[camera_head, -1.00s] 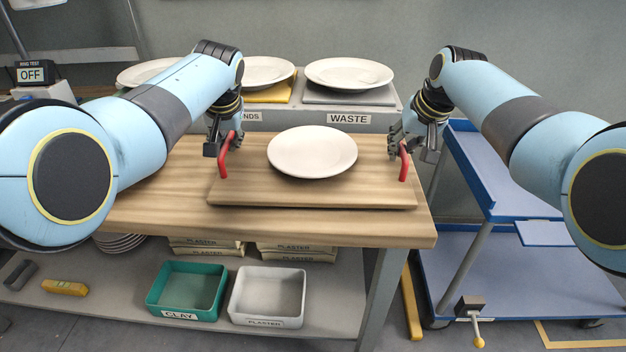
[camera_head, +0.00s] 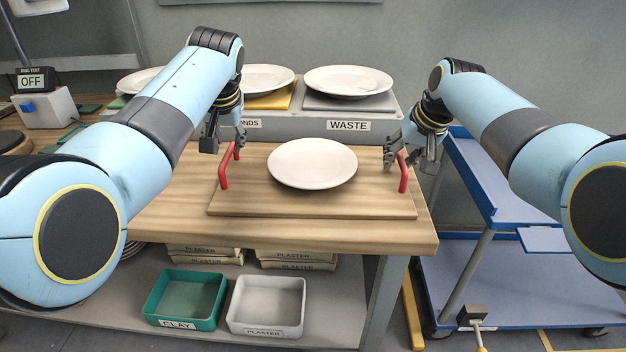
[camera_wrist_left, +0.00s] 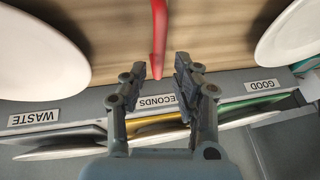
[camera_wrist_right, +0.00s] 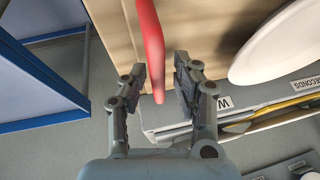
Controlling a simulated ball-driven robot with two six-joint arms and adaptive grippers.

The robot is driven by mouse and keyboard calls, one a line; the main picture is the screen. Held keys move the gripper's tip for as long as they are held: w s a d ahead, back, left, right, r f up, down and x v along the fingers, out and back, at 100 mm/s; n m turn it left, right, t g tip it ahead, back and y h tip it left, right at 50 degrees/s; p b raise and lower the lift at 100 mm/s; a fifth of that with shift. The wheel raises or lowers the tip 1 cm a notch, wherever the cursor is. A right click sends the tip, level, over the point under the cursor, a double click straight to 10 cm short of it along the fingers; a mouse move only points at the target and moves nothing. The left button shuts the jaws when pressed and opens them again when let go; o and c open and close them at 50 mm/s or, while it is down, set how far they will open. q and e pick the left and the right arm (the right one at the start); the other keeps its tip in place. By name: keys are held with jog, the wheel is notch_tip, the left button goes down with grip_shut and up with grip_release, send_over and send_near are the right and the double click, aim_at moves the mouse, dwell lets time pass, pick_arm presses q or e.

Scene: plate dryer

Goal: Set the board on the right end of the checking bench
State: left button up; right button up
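The wooden board (camera_head: 270,207) lies flat on the right part of the wooden bench (camera_head: 300,234), a little short of its right edge. A white plate (camera_head: 312,163) sits on it. A red handle stands at each end, the left handle (camera_head: 223,174) and the right handle (camera_head: 403,176). My left gripper (camera_head: 232,142) is open at the left handle; its fingers stand apart with the handle's end between them in the left wrist view (camera_wrist_left: 166,72). My right gripper (camera_head: 395,155) is open at the right handle; its fingers also stand apart from it in the right wrist view (camera_wrist_right: 160,75).
A grey shelf with a WASTE label (camera_head: 348,125) and several plates stands behind the bench. A blue cart (camera_head: 520,215) is to the right. A green bin (camera_head: 186,298) and a white bin (camera_head: 267,304) are on the lower shelf. Another plate (camera_wrist_left: 295,35) shows in the left wrist view.

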jog(key=shift+r, duration=0.1)
pick_arm(q)
jog(key=v, duration=0.7)
jog(key=shift+r, duration=0.2)
pick_arm(e)
jog(key=v, duration=1.1)
jog(key=shift+s+r, duration=0.25)
jog(key=shift+r, duration=0.05)
pick_arm(q)
jog(key=shift+s, duration=0.15)
pick_arm(e)
jog(key=shift+d, duration=0.15)
